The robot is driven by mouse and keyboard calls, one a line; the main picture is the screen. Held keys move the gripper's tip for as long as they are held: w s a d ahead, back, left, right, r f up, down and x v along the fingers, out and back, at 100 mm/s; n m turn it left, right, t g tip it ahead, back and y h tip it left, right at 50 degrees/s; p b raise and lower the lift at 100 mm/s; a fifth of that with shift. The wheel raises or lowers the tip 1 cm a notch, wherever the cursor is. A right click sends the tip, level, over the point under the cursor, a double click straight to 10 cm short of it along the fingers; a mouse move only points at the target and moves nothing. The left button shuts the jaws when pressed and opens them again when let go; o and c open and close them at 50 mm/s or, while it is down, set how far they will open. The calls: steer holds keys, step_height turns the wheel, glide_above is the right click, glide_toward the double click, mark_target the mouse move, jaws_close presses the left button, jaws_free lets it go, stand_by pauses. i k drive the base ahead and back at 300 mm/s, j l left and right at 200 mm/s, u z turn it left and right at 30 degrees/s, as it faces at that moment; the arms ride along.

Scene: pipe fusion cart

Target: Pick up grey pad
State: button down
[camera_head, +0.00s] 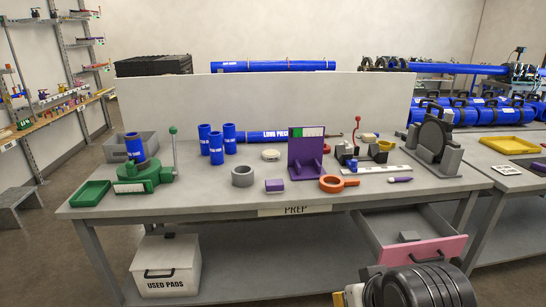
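The drawer has grey walls and a pink front with a dark handle. A dark ribbed part of my own arm shows at the bottom right, in front of the drawer's lower front. I cannot make out gripper fingers in this view.
The prep table (230,198) holds blue pipes (216,148), a green clamp (140,178), a purple stand (306,155), a grey ring (243,176) and a dark round-faced fixture (435,140). A white used pads box (165,265) stands below on the left. Space above the drawer's front is open.

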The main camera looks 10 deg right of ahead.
mark_target(405, 237)
steer(key=i+z, duration=0.25)
steer(key=i, duration=0.25)
steer(key=i+j+z, duration=0.25)
steer(key=i, duration=0.2)
steer(key=i+j+z, duration=0.25)
steer(key=i, duration=0.2)
